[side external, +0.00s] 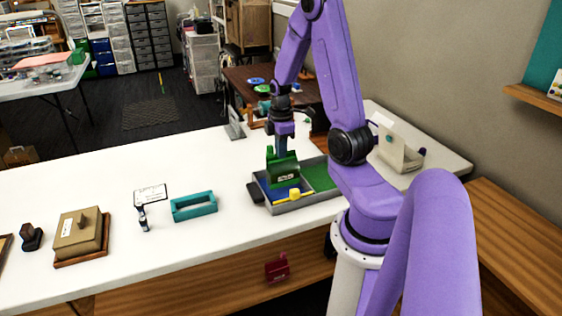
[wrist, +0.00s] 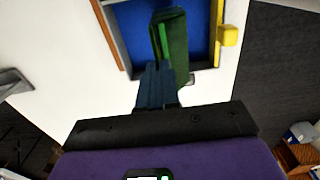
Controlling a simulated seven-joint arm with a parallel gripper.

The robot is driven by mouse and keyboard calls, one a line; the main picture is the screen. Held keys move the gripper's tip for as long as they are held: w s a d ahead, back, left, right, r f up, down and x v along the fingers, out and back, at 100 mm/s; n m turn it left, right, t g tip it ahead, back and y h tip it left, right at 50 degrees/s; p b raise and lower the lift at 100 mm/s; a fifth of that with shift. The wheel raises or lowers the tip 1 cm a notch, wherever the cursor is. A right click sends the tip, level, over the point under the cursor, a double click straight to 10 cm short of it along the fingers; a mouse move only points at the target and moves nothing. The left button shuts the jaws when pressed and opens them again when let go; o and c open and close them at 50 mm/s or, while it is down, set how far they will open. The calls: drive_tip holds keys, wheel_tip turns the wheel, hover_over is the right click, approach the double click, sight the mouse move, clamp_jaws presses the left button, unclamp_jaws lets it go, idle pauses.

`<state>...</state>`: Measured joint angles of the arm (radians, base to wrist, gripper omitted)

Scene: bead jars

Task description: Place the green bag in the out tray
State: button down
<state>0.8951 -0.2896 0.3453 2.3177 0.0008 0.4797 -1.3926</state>
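The green bag (side external: 283,170) has a small pale label on its front. It hangs upright under my gripper (side external: 281,150), whose fingers are shut on its top. In the wrist view the bag (wrist: 174,42) shows just beyond the dark blue-grey fingers (wrist: 157,82), over a blue floor. A grey tray (side external: 296,207) has a blue-floored left compartment (side external: 270,189) and a green-floored right compartment (side external: 318,174). The bag is over or in the blue one; I cannot tell whether its bottom touches the floor. No "out" marking is legible.
A yellow piece (side external: 295,194) sits at the tray's front edge. A teal open box (side external: 194,207), a small sign (side external: 150,194) and a tan box (side external: 78,237) stand to the left on the white table. A cream holder (side external: 398,153) stands right. White table between is clear.

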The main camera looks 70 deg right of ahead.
sight(283, 170)
drive_tip(key=shift+f, duration=1.85)
drive_tip(key=c, duration=1.4)
unclamp_jaws()
drive_tip(key=shift+o, duration=0.2)
